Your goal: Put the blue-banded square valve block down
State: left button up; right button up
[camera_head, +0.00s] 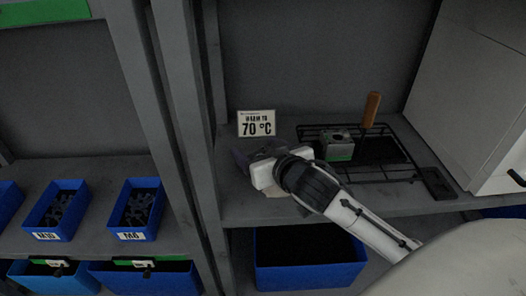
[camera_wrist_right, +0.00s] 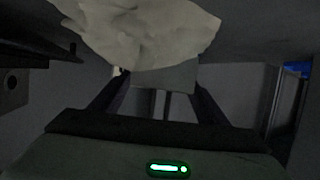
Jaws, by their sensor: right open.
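No blue-banded square valve block can be made out in either view. A squarish metal block with a green band (camera_head: 337,147) sits on the black wire rack (camera_head: 400,170) on the right-hand shelf. My right gripper (camera_head: 252,155) is low over the shelf, left of that block and apart from it, in front of the 70 °C sign. Its dark fingers stand apart in the right wrist view (camera_wrist_right: 160,92), with no block seen held between them. The wrist hides part of the shelf. My left gripper is out of view.
The 70 °C sign (camera_head: 256,123) stands behind my right gripper. An orange handle (camera_head: 371,109) rises behind the rack. A pale cabinet (camera_head: 470,95) closes the right side. A pale crumpled thing (camera_wrist_right: 140,30) shows in the wrist view. Blue bins (camera_head: 137,208) stand left of the post.

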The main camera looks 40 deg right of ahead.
jog(key=v, duration=0.8)
jog(key=shift+s+r+p, duration=0.15)
jog(key=shift+s+p, duration=0.15)
jog(key=shift+p, duration=0.05)
jog(key=p, duration=0.1)
jog(key=s+r+p, duration=0.1)
jog(key=p, duration=0.1)
jog(key=shift+s+a+r, duration=0.1)
jog(key=shift+s, duration=0.2)
jog(key=shift+s+p, duration=0.25)
jog(key=shift+p, duration=0.1)
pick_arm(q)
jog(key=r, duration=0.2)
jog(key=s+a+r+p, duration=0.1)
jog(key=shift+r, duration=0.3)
pick_arm(e)
jog(key=shift+s+a, duration=0.1)
jog(key=shift+s, duration=0.3)
